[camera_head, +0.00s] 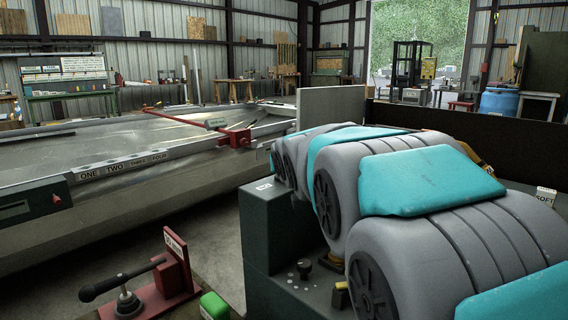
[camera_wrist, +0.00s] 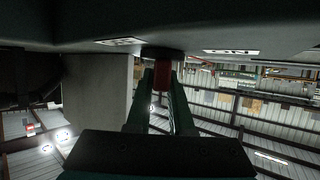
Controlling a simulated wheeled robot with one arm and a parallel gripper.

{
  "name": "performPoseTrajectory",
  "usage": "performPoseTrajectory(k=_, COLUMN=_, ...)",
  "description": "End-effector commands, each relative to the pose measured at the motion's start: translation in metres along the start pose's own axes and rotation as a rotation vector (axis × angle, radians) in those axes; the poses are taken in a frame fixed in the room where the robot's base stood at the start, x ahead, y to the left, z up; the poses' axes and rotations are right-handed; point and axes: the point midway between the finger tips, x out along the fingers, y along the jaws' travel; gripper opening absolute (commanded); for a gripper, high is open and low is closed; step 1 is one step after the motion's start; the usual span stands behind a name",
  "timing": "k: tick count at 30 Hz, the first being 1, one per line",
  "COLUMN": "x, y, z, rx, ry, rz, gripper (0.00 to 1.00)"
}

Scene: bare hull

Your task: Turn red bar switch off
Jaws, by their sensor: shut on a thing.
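The red bar switch (camera_wrist: 162,74) shows in the wrist view as a short red bar on a round dark base, standing out from a dark panel (camera_wrist: 60,35). My gripper (camera_wrist: 162,90) is shut on this bar, with one finger on each side. White labels lie on the panel on both sides of the bar, a left label (camera_wrist: 119,41) and a right label (camera_wrist: 232,52); the right one seems to read ON, the left is hard to read. In the head view my grey and teal arm hides the gripper and the switch.
A dark green cabinet (camera_head: 262,235) with a black knob (camera_head: 304,266) stands close beside my arm. A red stand with a black-handled lever (camera_head: 125,280) is at the lower left. A long metal hull (camera_head: 110,215) fills the left; grey floor shows between.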

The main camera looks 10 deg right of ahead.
Motion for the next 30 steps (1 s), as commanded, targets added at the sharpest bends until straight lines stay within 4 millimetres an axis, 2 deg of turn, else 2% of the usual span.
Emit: performPoseTrajectory(k=30, x=-0.0014, y=-0.0007, z=-0.0038, rx=-0.201, ry=0.005, rz=-0.501, gripper=0.0)
